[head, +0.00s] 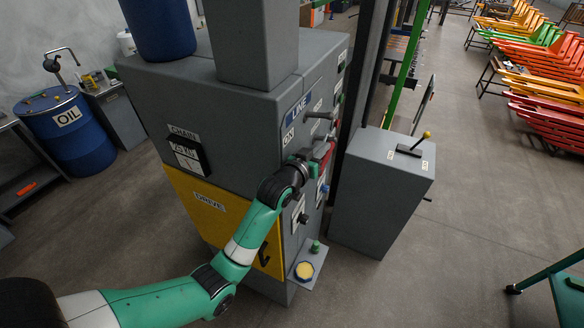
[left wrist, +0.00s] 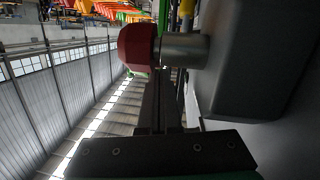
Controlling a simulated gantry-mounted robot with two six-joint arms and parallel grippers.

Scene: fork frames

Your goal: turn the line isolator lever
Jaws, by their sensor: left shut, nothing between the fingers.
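The grey cabinet (head: 225,110) carries a blue LINE plate (head: 297,107) on its right-hand face. Below that plate a red lever handle (head: 325,152) juts out from the face. In the left wrist view a red grip (left wrist: 137,47) sits on the end of a grey cylindrical shaft (left wrist: 184,50) beside a grey housing. My left gripper (head: 306,161) is close to the red handle in the head view, its fingertips partly hidden. Its dark fingers (left wrist: 160,85) are shut and empty, just below the red grip and shaft in the wrist view. Contact cannot be told. My right gripper is not in view.
A grey knob (head: 318,116) juts out above the red handle, and small controls sit below it. A shelf with a yellow button (head: 304,271) is low on the cabinet.

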